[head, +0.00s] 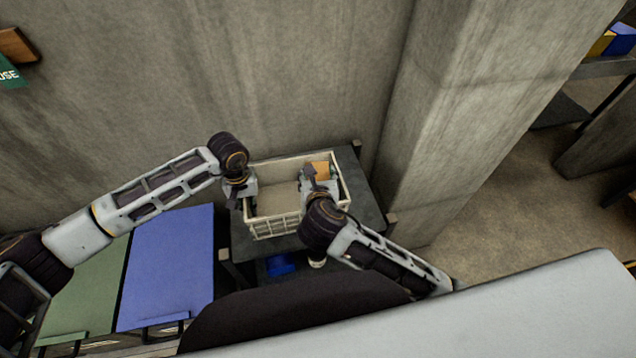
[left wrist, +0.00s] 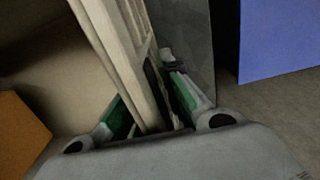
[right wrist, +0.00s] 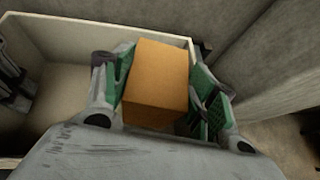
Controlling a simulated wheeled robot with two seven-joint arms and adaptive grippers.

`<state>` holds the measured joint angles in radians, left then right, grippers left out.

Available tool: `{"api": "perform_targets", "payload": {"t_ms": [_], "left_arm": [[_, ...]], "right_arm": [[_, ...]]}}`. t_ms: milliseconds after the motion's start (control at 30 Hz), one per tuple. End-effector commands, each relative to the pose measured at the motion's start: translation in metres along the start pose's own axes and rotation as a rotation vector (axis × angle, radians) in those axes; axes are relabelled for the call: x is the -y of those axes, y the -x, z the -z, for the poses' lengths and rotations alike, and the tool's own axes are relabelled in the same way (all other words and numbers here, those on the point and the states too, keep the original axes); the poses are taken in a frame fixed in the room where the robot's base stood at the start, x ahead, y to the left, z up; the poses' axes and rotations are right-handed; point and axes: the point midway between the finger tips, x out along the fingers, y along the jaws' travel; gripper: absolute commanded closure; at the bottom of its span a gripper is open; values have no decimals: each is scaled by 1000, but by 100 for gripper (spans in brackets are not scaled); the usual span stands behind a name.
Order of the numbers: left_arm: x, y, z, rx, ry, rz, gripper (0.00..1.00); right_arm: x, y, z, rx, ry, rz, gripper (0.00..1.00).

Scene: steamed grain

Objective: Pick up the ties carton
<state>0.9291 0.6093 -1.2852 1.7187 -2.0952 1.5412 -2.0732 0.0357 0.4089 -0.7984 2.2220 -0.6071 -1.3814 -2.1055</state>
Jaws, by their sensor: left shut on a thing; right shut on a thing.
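A plain orange carton (head: 318,168), with no readable label, is at the right back of a cream crate (head: 272,229). My right gripper (head: 322,182) reaches into the crate and is shut on the carton; in the right wrist view the carton (right wrist: 158,78) sits between the two green-padded fingers. My left gripper (head: 243,190) is shut on the crate's left wall, with a finger on either side of the wall (left wrist: 118,50) in the left wrist view. An orange block (left wrist: 20,124) shows at the left edge there. The carton's underside is hidden.
The crate stands on a dark table (head: 366,200) against a concrete wall, with a pillar (head: 450,110) to the right. A blue-topped bin (head: 170,265) and a green one (head: 85,285) stand left. A blue item (head: 280,265) lies below the table's front.

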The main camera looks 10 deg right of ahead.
Motion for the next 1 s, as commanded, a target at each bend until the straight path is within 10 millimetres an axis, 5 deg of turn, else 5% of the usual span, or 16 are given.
{"api": "perform_targets", "payload": {"t_ms": [433, 1000], "left_arm": [[0, 0, 0, 0, 0, 0, 100], [0, 0, 0, -1, 0, 0, 100]], "right_arm": [[0, 29, -54, 4, -3, -1, 92], [0, 33, -60, 2, 0, 0, 92]]}}
